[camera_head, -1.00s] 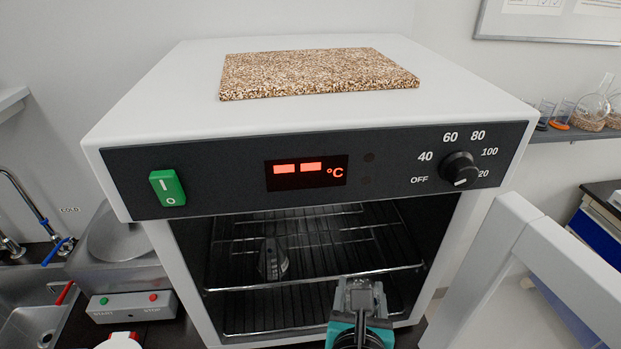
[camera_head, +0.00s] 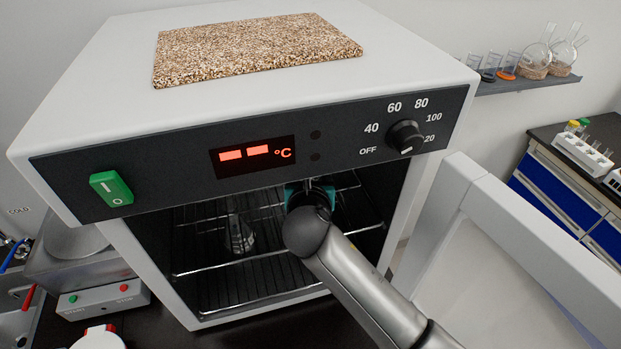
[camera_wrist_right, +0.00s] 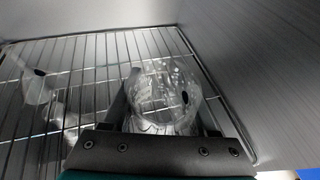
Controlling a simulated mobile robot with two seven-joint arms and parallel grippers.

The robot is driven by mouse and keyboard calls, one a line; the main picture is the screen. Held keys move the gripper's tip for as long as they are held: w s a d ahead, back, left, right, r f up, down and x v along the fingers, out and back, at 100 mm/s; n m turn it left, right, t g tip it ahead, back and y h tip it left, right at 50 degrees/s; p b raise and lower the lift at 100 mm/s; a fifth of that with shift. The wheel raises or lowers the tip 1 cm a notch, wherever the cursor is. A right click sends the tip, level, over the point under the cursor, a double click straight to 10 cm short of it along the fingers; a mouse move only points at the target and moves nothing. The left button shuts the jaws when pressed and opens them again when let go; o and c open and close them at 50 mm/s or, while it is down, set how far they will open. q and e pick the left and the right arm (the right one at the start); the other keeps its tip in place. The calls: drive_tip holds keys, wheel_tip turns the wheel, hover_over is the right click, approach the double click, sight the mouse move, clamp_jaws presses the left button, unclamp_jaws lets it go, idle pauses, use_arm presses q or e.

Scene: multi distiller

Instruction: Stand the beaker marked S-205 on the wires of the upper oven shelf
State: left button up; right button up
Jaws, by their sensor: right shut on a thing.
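My right gripper (camera_wrist_right: 163,115) is inside the oven (camera_head: 60,165), shut on a clear glass beaker (camera_wrist_right: 165,85) held between its fingers. A dark mark shows on the beaker's side, but I cannot read it. The wires of the upper shelf (camera_wrist_right: 100,48) lie beyond and under the beaker; I cannot tell whether its base touches them. In the head view my gripper's teal body (camera_head: 325,194) is partly behind the oven's front panel, and its fingers and the beaker are hidden. My left gripper is not in view.
The oven's side wall (camera_wrist_right: 235,70) is close on the right in the wrist view. The open oven door (camera_head: 455,225) stands at the right. A lower rack lies beneath.

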drive_tip(key=shift+w, duration=1)
drive_tip(key=shift+f+b, duration=0.3)
drive_tip(key=shift+f, duration=1.45)
drive_tip(key=shift+w+f, duration=0.1)
drive_tip(key=shift+f, duration=0.05)
drive_tip(key=o, duration=1.4)
drive_tip(key=shift+c, duration=0.2)
drive_tip(key=shift+r, duration=0.2)
drive_tip(key=shift+s+r, duration=0.2)
drive_tip(key=shift+s, duration=0.4)
drive_tip(key=p+v, duration=0.1)
drive_tip(key=v, duration=0.9)
drive_tip(key=shift+s+r, duration=0.1)
drive_tip(key=shift+s, duration=0.3)
